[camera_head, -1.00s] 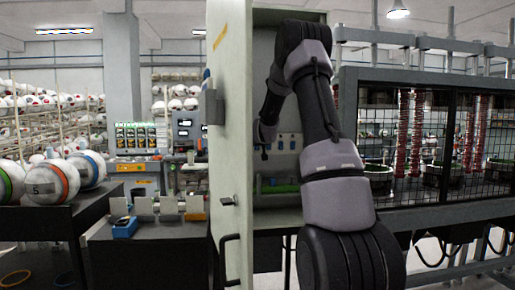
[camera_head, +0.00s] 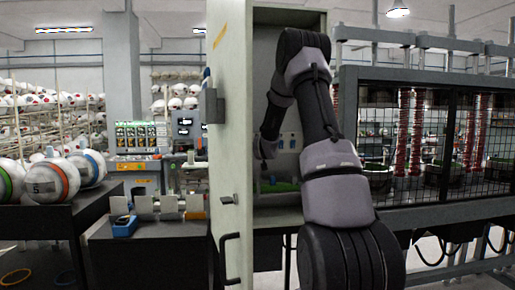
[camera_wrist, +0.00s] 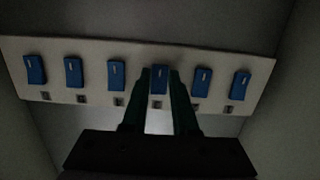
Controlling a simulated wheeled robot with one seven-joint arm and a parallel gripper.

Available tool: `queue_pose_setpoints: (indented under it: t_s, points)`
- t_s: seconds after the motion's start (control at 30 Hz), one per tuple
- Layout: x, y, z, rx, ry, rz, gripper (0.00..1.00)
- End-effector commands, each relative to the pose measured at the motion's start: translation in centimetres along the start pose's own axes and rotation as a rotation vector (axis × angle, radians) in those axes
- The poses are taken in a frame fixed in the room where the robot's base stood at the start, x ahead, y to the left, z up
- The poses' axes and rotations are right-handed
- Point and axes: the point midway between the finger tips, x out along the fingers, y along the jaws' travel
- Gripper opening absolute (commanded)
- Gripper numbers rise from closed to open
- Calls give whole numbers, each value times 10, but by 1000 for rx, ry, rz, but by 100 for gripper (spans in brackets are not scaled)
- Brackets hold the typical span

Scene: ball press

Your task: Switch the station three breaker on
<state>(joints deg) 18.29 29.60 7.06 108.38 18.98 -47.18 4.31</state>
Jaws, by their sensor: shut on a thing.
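A pale breaker strip (camera_wrist: 95,47) with a row of several blue breaker levers crosses the wrist view. My gripper (camera_wrist: 161,76) has one dark finger on each side of the breaker lever (camera_wrist: 159,80) third from the right end, and is shut on it. Other blue levers stand to its left (camera_wrist: 116,75) and right (camera_wrist: 202,82). Small square labels below the levers are too dark to read. In the head view the strip is inside the open cabinet (camera_head: 288,17), and my arm hides most of it and the fingertips.
The cabinet door (camera_head: 231,130) stands open to the left of my arm. A meshed machine frame (camera_head: 425,215) is close on the right. A dark table (camera_head: 45,215) with several numbered balls is at the left. Green items (camera_head: 279,187) lie low in the cabinet.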

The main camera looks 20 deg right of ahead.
Motion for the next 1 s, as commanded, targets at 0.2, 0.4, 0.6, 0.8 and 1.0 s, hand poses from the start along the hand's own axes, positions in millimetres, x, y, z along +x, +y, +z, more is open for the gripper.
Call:
queue_pose_setpoints:
  t_s: [0.2,0.4,0.6,0.8,1.0]
  points:
    - [0,0,0,0,2,1,0]
    - [0,0,0,0,1,1,57]
    - [0,0,0,0,1,0,57]
    - [-11,0,0,-1,0,0,57]
    - [-50,0,0,-2,1,-1,57]
